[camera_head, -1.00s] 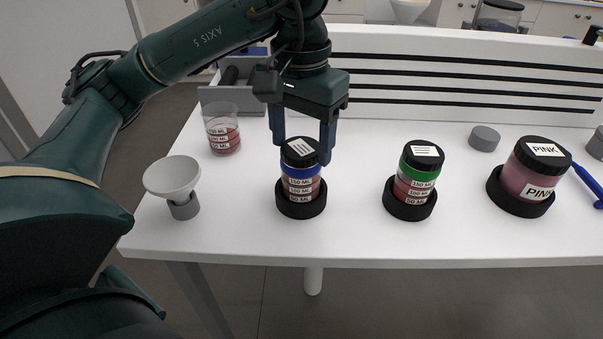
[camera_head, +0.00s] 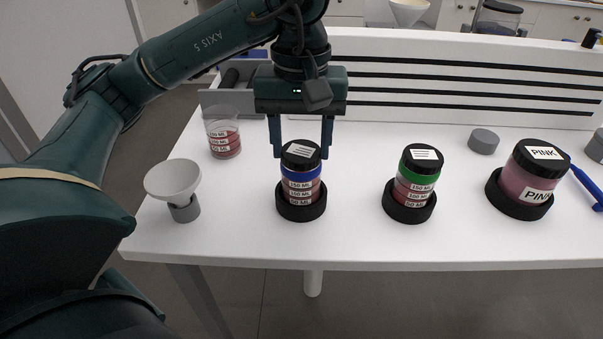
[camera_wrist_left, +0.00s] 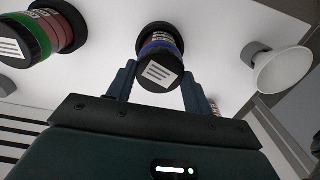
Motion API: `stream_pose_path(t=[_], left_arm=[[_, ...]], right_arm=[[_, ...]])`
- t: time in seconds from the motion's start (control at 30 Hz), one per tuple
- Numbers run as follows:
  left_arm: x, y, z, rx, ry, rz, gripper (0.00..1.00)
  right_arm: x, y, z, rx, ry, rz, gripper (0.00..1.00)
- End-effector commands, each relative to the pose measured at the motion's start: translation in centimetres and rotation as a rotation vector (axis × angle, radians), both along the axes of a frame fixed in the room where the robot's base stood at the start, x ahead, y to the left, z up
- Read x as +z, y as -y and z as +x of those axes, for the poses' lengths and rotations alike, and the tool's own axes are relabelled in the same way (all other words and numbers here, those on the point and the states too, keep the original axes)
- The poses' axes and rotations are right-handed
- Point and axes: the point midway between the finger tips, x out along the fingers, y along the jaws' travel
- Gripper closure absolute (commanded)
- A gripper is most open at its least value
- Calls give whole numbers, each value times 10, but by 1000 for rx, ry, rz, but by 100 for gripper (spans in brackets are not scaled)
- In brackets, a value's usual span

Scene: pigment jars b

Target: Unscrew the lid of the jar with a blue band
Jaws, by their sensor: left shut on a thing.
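The jar with a blue band (camera_head: 301,186) stands upright in a black ring holder (camera_head: 301,213) on the white table. Its black lid (camera_head: 301,154) carries a white label with lines and sits on top of the jar. My left gripper (camera_head: 301,152) points down from above, with one finger on each side of the lid, shut on it. The wrist view shows the lid (camera_wrist_left: 160,74) between the two fingers (camera_wrist_left: 158,88), with the blue band (camera_wrist_left: 163,45) just beyond it. My right gripper is not in view.
A green-banded jar (camera_head: 417,180) and a pink jar (camera_head: 526,178) stand to the right in black holders. A white funnel (camera_head: 172,180) on a grey stand and a clear beaker (camera_head: 223,135) are on the left. A slatted white panel (camera_head: 450,80) runs along the back.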

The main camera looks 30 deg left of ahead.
Motion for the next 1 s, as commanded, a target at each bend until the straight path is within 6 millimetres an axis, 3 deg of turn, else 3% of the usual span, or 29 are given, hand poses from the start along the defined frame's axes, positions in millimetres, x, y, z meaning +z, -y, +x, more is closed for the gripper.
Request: stream_pose_path(t=[0.5, 1.0], left_arm=[[1, 0, 0, 1010, -1, 1, 85], [20, 0, 0, 995, 1, 0, 85]], right_arm=[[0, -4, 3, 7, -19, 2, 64], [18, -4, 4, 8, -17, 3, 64]])
